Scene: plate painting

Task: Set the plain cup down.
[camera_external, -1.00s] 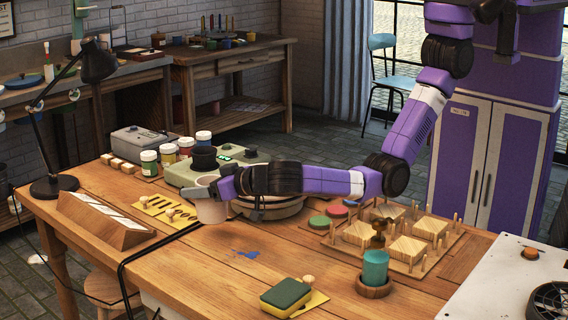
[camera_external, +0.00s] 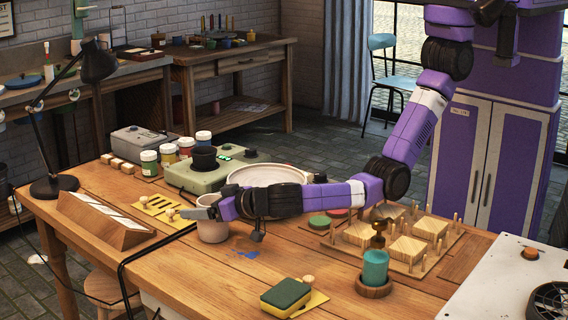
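The plain cup (camera_external: 213,234) is a pale, beige cup, upright on or just above the front left part of the wooden table, left of a blue paint smear. My gripper (camera_external: 197,213) reaches in from the right at the cup's upper part, with one grey finger across its near side. It looks shut on the cup; the far finger is hidden. I cannot tell for sure whether the cup's base touches the wood.
A round pale wheel plate (camera_external: 267,175) lies behind my wrist. A green and yellow sponge (camera_external: 286,296) lies in front. Bare wood (camera_external: 200,275) lies nearer the front edge.

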